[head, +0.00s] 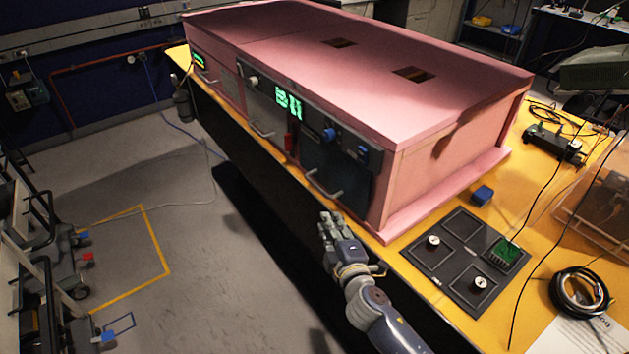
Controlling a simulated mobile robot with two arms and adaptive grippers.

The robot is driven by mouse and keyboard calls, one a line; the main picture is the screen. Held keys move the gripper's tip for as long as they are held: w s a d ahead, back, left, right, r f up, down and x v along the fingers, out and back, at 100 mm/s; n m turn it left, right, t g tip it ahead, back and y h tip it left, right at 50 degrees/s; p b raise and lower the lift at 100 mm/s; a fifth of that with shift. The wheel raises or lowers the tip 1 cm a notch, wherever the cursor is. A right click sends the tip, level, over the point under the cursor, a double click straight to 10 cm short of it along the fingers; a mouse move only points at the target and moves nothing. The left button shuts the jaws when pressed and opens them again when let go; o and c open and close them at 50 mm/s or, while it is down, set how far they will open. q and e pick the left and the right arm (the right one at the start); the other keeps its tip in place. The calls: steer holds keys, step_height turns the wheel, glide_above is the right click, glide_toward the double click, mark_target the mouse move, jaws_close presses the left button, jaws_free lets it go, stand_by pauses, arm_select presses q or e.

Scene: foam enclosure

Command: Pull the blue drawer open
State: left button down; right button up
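A pink foam enclosure (445,75) stands on the yellow-topped bench. On its front, near the right end, is a dark blue-grey drawer front (350,178) with a light bar handle (325,186) low on it. The drawer front looks flush with the enclosure, so it appears closed. My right gripper (330,218) is below and slightly right of the handle, apart from it in the picture. Its fingers point up toward the bench edge. They are small and partly overlapping, so their opening is unclear. I see nothing held in it. My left gripper is not in view.
A dark panel (464,254) with knobs and a green board lies on the bench to the right. A small blue block (482,195) and a black cable coil (580,292) are also there. Carts line the left edge.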

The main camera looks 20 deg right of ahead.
mark_target(319, 186)
steer(key=shift+t, duration=0.3)
steer(key=w+r, duration=0.1)
steer(key=w, duration=0.6)
steer(key=w+r+p, duration=0.1)
steer(key=w, duration=0.3)
steer(key=shift+w+d+r, duration=0.1)
steer(key=shift+r, duration=0.2)
steer(key=shift+c, duration=0.3)
jaws_close()
